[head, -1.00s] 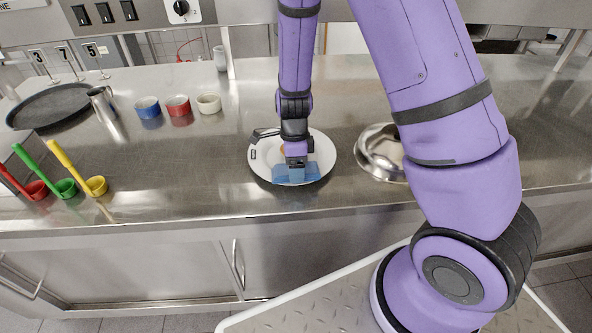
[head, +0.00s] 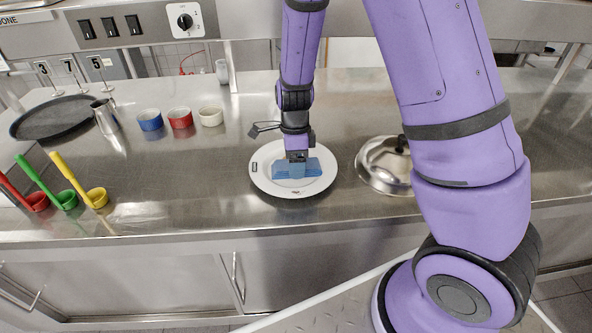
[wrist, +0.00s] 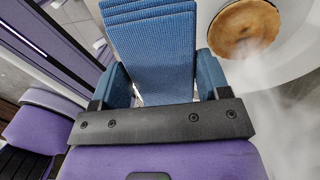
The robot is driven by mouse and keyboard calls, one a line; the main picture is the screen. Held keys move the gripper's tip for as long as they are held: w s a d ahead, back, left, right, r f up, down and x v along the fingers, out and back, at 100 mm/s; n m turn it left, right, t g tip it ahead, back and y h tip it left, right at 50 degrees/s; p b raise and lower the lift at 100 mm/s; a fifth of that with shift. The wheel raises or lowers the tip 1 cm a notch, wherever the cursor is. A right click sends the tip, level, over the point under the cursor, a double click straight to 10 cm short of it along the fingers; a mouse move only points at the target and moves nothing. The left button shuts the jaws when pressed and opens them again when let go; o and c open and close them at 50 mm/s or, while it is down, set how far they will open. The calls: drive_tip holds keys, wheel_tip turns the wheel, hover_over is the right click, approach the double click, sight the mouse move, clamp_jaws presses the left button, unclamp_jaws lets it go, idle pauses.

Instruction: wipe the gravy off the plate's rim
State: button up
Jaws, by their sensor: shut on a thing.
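A white plate (head: 262,181) sits on the steel counter. The cloth fills the upper middle of the wrist view (wrist: 150,50). A round golden-brown pie (wrist: 243,27) lies on the plate (wrist: 290,62) beside the cloth there. In the head view my arm and the cloth hide the pie. Small dark marks (head: 295,193) show on the plate's front rim and left rim; I cannot tell whether they are gravy or print.
A shiny domed lid (head: 376,170) stands right of the plate, partly behind my arm. Blue (head: 150,121), red (head: 180,119) and cream (head: 210,117) cups stand back left. A dark round tray (head: 52,118), a metal jug (head: 105,117) and coloured ladles (head: 97,198) are farther left. Pale haze hangs over the plate.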

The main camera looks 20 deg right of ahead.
sight(296, 188)
drive_tip(key=shift+r, duration=0.5)
drive_tip(key=shift+w+d+r, duration=0.1)
drive_tip(key=shift+w+r, duration=0.05)
drive_tip(key=shift+r, duration=0.6)
drive_tip(key=shift+w+r, duration=0.15)
drive_tip(key=shift+r, duration=0.55)
drive_tip(key=shift+s+a+f+t+h, duration=0.15)
drive_tip(key=shift+s+f+t, duration=0.3)
drive_tip(key=shift+s+f, duration=0.1)
drive_tip(key=shift+s+a+f+t+h, duration=0.15)
drive_tip(key=shift+s+f+t, duration=0.3)
drive_tip(key=shift+s+f, duration=0.1)
drive_tip(key=shift+w+d+f+g, duration=0.15)
drive_tip(key=shift+f+g, duration=0.2)
drive_tip(key=shift+f, duration=0.5)
drive_tip(key=shift+w+a+f+g, duration=0.15)
drive_tip(key=shift+f+g, duration=0.15)
drive_tip(key=shift+f, duration=0.55)
drive_tip(key=shift+w+d+f+g, duration=0.15)
drive_tip(key=shift+f+g, duration=0.2)
drive_tip(key=shift+f, duration=0.5)
drive_tip(key=shift+s+f, duration=0.1)
drive_tip(key=shift+f, duration=0.6)
